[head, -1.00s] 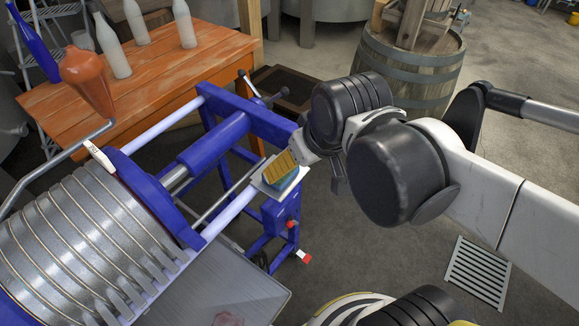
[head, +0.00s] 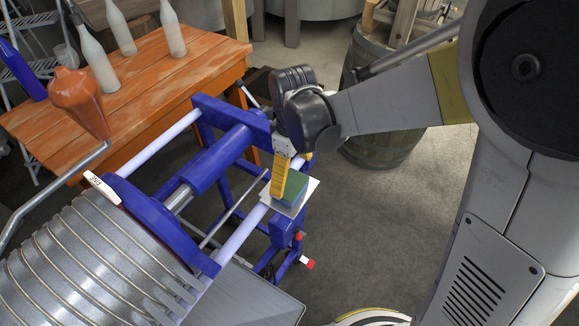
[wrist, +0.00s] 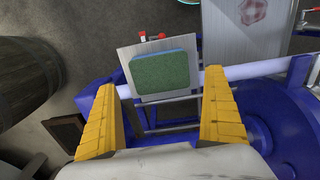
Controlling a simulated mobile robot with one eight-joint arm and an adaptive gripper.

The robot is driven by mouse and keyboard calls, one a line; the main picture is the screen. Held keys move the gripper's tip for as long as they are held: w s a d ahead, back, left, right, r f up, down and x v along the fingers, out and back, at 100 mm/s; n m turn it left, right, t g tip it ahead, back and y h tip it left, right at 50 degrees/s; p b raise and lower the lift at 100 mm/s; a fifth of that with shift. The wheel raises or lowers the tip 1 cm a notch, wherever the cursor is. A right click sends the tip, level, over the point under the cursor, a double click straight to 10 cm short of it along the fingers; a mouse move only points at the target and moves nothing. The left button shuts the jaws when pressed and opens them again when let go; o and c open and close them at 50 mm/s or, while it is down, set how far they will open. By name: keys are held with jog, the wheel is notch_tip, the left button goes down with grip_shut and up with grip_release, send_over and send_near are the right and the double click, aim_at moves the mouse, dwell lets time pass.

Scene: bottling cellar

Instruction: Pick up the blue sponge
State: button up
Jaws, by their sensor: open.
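The blue sponge (head: 294,188) has a green top face and blue sides. It lies on a small light plate (head: 312,191) on the blue press frame. In the wrist view the sponge (wrist: 164,73) sits ahead of my fingertips, between their lines and nearer the left one, on the plate (wrist: 130,54). My gripper (head: 283,182) has yellow ridged fingers and hangs over the plate beside the sponge. In the wrist view my gripper (wrist: 160,88) is open with the fingers wide apart and nothing between them. In the head view one finger partly covers the sponge's left side.
The blue press (head: 215,160) has rails close under my gripper. An orange wooden table (head: 150,85) with several bottles stands behind left. A wooden barrel (head: 385,145) stands behind my arm. A grey metal tray (wrist: 245,35) lies beyond the plate at right.

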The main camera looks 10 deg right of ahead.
aim_at(291, 184)
notch_tip(291, 184, down, 6)
jog(key=shift+w+a+f+b, duration=0.1)
jog(key=shift+a+b, duration=0.05)
jog(key=shift+b, duration=1.1)
jog(key=c, duration=0.6)
jog(key=shift+c, duration=0.3)
jog(key=shift+r, duration=0.2)
jog(key=shift+r+p, duration=0.3)
jog(key=shift+r, duration=0.15)
jog(key=r+p, duration=0.1)
jog(key=r, duration=0.1)
jog(key=d+r+p, duration=0.1)
jog(key=r, duration=0.1)
jog(key=s+d+r+p, duration=0.2)
jog(key=d+r, duration=0.4)
jog(key=d, duration=0.4)
jog(key=shift+d+p, duration=0.3)
jog(key=shift+p, duration=0.1)
